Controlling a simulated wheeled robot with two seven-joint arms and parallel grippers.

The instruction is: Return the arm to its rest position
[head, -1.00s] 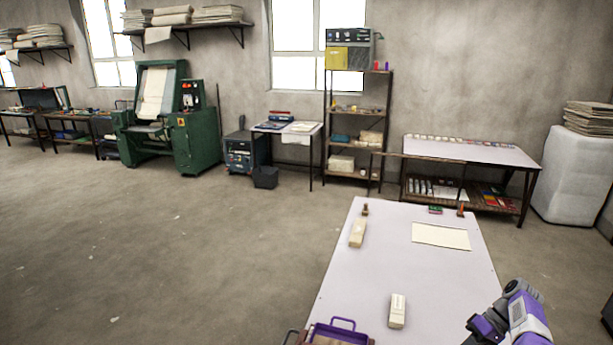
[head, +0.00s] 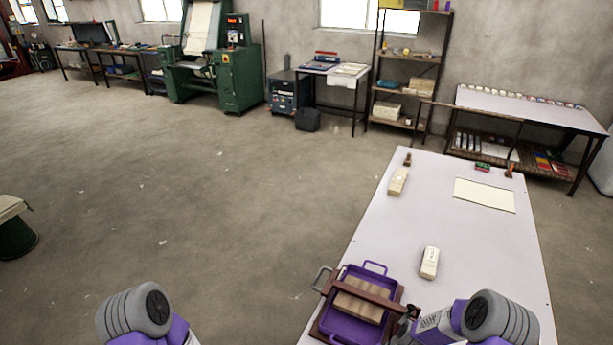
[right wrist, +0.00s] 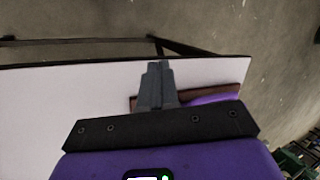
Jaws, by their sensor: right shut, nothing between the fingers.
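My right gripper (right wrist: 156,68) is shut and empty, with its fingers pressed together in the right wrist view. It is over the white table (right wrist: 60,95), and the brown and purple edge of a tray (right wrist: 215,97) shows beside the fingers. In the head view my right arm (head: 480,320) comes in at the bottom right, just right of the purple tray (head: 345,325). I cannot tell how far above the table the fingers are. My left arm (head: 145,315) shows at the bottom left over the floor. My left gripper is out of the frame.
The tray has a brown frame and holds a tan block (head: 358,303). A pale block (head: 429,263), another pale block (head: 398,181) and a cream sheet (head: 484,195) lie on the table. Open floor (head: 180,210) lies left of the table.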

